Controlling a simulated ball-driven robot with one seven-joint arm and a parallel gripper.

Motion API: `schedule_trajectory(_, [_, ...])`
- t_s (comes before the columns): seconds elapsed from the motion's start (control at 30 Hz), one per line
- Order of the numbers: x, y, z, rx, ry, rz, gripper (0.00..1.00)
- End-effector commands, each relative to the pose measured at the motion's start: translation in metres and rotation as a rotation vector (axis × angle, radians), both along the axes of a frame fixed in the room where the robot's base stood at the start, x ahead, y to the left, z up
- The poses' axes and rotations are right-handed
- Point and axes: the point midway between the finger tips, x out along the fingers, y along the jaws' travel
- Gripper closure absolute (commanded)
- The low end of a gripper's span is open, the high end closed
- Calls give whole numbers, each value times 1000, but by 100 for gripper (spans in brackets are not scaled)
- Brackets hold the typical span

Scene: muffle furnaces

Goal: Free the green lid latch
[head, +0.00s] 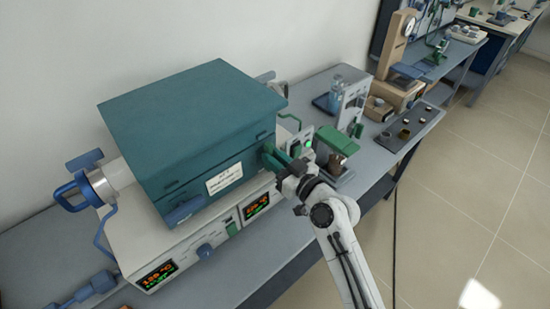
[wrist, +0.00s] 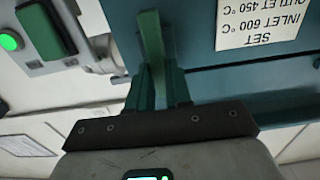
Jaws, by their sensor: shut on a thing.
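The green lid latch (wrist: 152,45) stands out from the front of the teal furnace box (head: 190,120), near its right corner. In the wrist view it runs down between my gripper's two dark green fingers. My gripper (head: 277,158) is at that corner in the head view, its fingers around the latch; it also shows in the wrist view (wrist: 160,85). It is shut on the latch. The latch's lower end is hidden between the fingers. The lid on top of the box looks closed. A label (head: 224,178) with set temperatures is on the box front.
A white control unit (head: 185,255) with lit displays sits under the box. A blue handle (head: 184,210) sticks out at the front left. A green-topped device (head: 338,140) stands close to the right of my gripper. Floor (head: 470,190) is open at the right.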

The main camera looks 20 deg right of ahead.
Motion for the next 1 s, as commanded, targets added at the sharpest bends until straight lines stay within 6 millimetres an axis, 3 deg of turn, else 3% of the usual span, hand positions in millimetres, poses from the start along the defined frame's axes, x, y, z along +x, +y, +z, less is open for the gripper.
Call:
schedule_trajectory(0.37, [1,-2,-1,166,55,1,100])
schedule_trajectory(1.0, [3,-10,-4,738,240,-1,100])
